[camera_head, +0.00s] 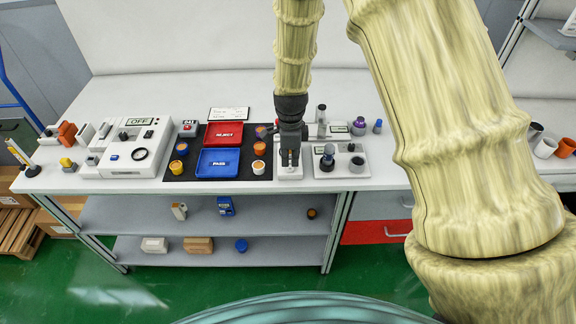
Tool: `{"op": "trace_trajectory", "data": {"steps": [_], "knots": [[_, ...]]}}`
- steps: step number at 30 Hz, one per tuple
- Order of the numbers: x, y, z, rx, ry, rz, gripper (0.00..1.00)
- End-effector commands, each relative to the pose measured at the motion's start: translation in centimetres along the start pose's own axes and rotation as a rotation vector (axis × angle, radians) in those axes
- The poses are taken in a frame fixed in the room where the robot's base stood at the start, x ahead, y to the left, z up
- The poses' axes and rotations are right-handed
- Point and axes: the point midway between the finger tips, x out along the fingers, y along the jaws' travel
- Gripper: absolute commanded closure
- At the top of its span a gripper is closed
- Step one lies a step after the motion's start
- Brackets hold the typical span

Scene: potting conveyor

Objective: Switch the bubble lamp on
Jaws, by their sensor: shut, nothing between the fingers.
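My gripper (289,158) is shut and empty. It points down over a small white base (288,173) at the front of the white bench, and hides most of what is on that base. I cannot tell whether the fingertips touch anything there. No thing in view is clearly recognisable as the bubble lamp, and no lit lamp can be made out. A white machine (112,160) at the left carries a sign (139,121) reading OFF. I cannot tell whether that sign belongs to the lamp.
A blue PASS tray (218,175) and a red REJECT tray (223,146) lie on a dark mat, with several small pots beside them. A white board (325,172) with a dark knobbed tool (328,152) stands just right of my gripper. Shelves (205,215) are below.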

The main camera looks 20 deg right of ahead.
Motion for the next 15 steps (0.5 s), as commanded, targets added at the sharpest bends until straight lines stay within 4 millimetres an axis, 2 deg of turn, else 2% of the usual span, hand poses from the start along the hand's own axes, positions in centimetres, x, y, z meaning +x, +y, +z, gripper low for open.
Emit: {"op": "trace_trajectory", "data": {"steps": [15], "knots": [[0.64, 0.0, -0.01, 0.0, 0.0, 0.0, 1.0]]}}
